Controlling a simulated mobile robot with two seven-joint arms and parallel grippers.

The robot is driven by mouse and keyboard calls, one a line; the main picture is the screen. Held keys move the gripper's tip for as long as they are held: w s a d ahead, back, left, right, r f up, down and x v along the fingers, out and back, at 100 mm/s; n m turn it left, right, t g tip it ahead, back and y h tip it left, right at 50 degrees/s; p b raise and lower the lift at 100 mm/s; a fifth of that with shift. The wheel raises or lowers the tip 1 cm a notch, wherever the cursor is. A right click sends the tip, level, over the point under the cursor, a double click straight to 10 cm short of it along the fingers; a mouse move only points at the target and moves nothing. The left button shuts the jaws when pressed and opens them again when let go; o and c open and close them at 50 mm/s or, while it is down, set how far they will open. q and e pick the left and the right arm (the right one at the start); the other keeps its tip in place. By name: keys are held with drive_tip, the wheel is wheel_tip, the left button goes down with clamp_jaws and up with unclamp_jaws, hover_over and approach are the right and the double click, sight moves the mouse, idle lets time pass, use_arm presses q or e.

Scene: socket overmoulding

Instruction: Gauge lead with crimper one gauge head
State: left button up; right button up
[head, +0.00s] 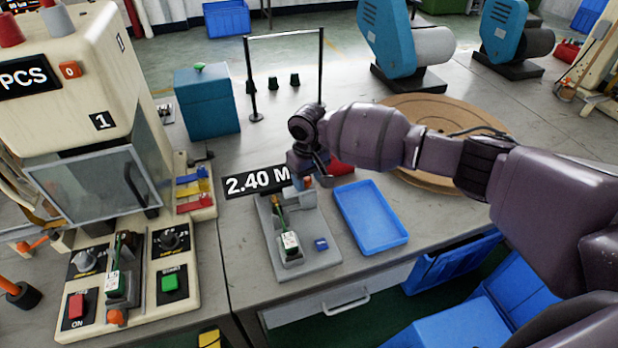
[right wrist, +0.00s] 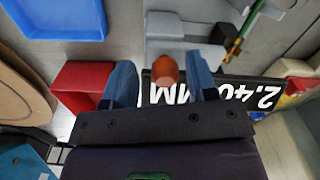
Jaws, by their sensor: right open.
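The gauge, a grey stand (head: 312,252), stands on the bench with a black display (head: 258,182) reading 2.40 MM behind it. A lead with a green and white end block (head: 289,242) lies along the stand, with a small blue block (head: 321,244) to its right. My right gripper (head: 308,177) is over the back of the gauge. In the right wrist view its two blue fingers (right wrist: 162,82) are open, with an orange knob (right wrist: 167,68) between them; contact cannot be told. The lead (right wrist: 238,38) also shows there, outside the fingers. My left gripper is not in view.
A blue tray (head: 345,221) lies right of the gauge, with a red tray (head: 343,168) partly hidden behind my arm. The cream machine (head: 75,130) at left holds another green-and-white piece (head: 118,285). A round wooden board (head: 405,180) lies behind my arm.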

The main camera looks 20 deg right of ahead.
wheel_tip(320, 180, up, 9)
drive_tip(key=shift+r+p, duration=0.2)
drive_tip(key=shift+p, duration=0.5)
drive_tip(key=shift+r, duration=0.55)
